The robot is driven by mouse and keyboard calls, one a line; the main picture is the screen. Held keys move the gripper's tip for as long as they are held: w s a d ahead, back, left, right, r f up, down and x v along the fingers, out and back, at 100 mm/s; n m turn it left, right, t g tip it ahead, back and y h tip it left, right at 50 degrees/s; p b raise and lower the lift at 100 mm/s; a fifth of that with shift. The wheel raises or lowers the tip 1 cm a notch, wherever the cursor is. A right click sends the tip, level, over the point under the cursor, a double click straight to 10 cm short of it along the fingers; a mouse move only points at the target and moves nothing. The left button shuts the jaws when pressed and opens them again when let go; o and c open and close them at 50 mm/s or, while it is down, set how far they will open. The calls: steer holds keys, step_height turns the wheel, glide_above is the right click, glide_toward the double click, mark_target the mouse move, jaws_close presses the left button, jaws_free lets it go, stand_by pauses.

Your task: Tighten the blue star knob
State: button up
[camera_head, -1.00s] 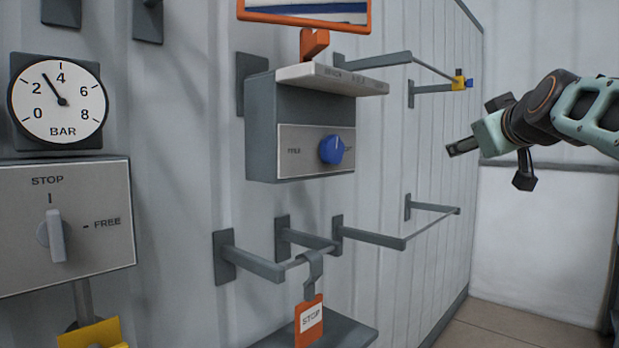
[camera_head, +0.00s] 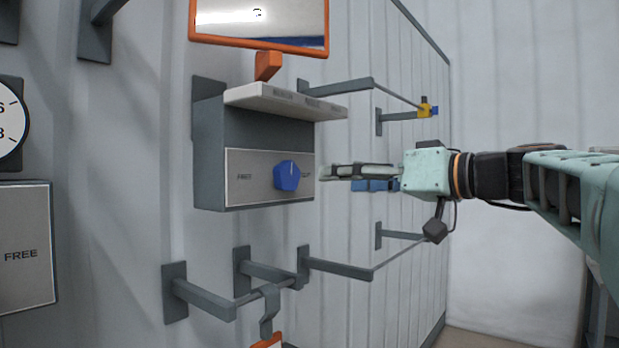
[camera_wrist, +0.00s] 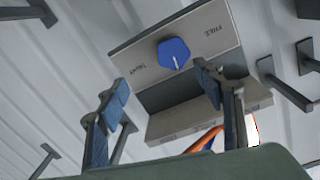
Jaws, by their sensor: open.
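The blue star knob (camera_head: 287,176) sits on the light front plate of a grey wall box (camera_head: 210,150), between the printed words FREE and a second word partly hidden behind it. It also shows in the wrist view (camera_wrist: 174,53), ahead of the fingers, with FREE and TIGHT readable on the plate. My gripper (camera_head: 322,172) is just right of the knob in the head view, at about its height. In the wrist view my gripper (camera_wrist: 165,95) is open, its two blue-padded fingers apart and empty. The knob appears beyond the fingertips, with no contact visible.
A pale ledge (camera_head: 285,101) tops the box, with an orange-framed mirror (camera_head: 260,42) above. Grey brackets with a rail (camera_head: 335,267) stick out below, and another rail (camera_head: 400,95) runs at upper right. A gauge (camera_head: 10,120) and a FREE panel (camera_head: 25,250) are at left.

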mark_target(291, 175)
steer(key=shift+n+g+y, duration=0.3)
steer(key=shift+y, duration=0.3)
steer(key=x, duration=0.3)
steer(key=p+x, duration=0.1)
steer(key=x, duration=0.3)
steer(key=s+p+x, duration=0.1)
steer(key=x, duration=0.3)
steer(key=shift+a+r, duration=0.35)
steer(key=shift+r, duration=0.05)
steer(key=shift+c, duration=0.5)
steer(key=c, duration=1.1)
steer(key=shift+o, duration=0.2)
